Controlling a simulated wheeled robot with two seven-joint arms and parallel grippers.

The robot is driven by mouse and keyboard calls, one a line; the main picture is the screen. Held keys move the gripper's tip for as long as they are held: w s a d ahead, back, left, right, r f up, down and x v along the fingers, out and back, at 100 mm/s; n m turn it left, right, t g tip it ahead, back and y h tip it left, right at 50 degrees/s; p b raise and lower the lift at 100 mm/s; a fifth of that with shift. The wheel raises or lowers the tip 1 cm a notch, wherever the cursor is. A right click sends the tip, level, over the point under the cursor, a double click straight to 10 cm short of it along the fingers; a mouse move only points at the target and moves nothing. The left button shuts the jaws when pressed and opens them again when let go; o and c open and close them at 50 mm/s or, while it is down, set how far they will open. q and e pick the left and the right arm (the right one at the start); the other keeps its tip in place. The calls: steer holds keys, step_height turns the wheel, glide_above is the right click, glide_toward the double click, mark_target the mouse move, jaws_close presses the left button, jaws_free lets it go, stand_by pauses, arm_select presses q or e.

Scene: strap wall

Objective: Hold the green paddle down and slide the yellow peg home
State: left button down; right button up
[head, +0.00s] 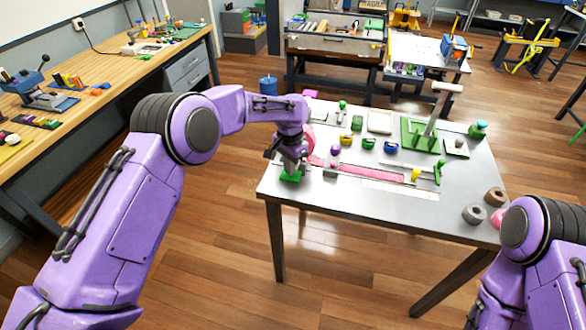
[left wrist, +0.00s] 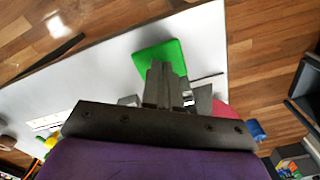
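The green paddle (head: 291,178) lies flat at the left front corner of the grey table; it also shows in the left wrist view (left wrist: 158,54). My left gripper (head: 290,168) points down over it. In the left wrist view its fingers (left wrist: 166,82) look shut together, with their tips over the paddle's near edge; whether they press on it I cannot tell. The yellow peg (head: 416,174) stands near the right end of the pink strap (head: 370,174), beside a green upright piece (head: 438,173).
Behind the strap are several small coloured clips and a green stand (head: 420,141) with a grey post. Grey (head: 474,214) and brown (head: 495,196) rings lie at the table's right. The table's front middle is clear.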

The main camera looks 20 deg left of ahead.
arm_select(q)
steer(key=shift+f+b, duration=0.65)
steer(key=shift+f, duration=1.05)
arm_select(e)
steer(key=shift+f, duration=0.65)
arm_select(q)
steer(key=shift+s+f, duration=0.1)
steer(key=shift+f, duration=0.1)
arm_select(e)
steer(key=shift+r, duration=0.15)
